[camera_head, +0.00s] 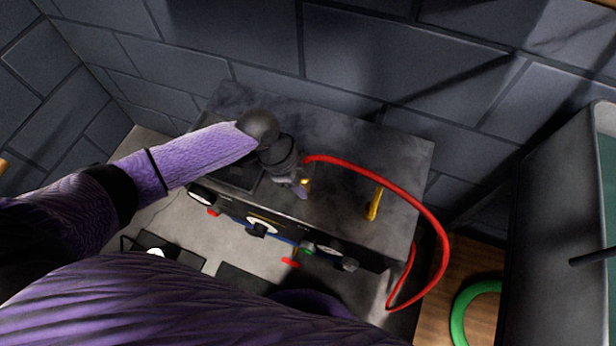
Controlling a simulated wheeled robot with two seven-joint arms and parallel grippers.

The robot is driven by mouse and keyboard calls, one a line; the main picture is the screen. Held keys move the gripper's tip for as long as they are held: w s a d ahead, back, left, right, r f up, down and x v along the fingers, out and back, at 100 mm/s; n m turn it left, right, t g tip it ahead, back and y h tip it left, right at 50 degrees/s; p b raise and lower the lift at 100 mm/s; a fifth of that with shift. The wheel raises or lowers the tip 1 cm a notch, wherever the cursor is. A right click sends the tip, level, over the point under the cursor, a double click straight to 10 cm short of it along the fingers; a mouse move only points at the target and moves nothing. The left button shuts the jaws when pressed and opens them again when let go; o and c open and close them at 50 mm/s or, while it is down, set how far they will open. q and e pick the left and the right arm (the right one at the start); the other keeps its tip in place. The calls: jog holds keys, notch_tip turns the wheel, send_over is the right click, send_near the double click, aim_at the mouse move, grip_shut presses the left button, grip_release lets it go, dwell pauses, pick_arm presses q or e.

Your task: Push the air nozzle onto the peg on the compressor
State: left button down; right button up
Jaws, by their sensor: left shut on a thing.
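The compressor (335,130) is a dark box against the wall, with gauges and knobs along its front. My left gripper (302,187) is above its top, left of the yellow peg, and is shut on the air nozzle (305,182). Only a small brassy bit of the nozzle shows; the gripper hides the rest. A red hose (405,194) runs from the gripper to the right and loops down past the compressor's right end. The yellow peg (373,204) stands near the right end of the top, apart from the gripper, with the hose passing close by it. My right gripper is out of view.
A grey block wall (365,55) stands right behind the compressor. A dark cabinet (555,200) stands at the right. A green ring (461,315) lies at the lower right. The compressor's top is clear around the peg.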

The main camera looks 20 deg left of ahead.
pick_arm(q)
jog(key=c, duration=0.7)
grip_release()
jog(key=shift+f, duration=0.1)
jog(key=shift+c, duration=0.2)
jog(key=o, duration=0.5)
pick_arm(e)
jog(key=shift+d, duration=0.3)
pick_arm(q)
jog(key=shift+o, duration=0.2)
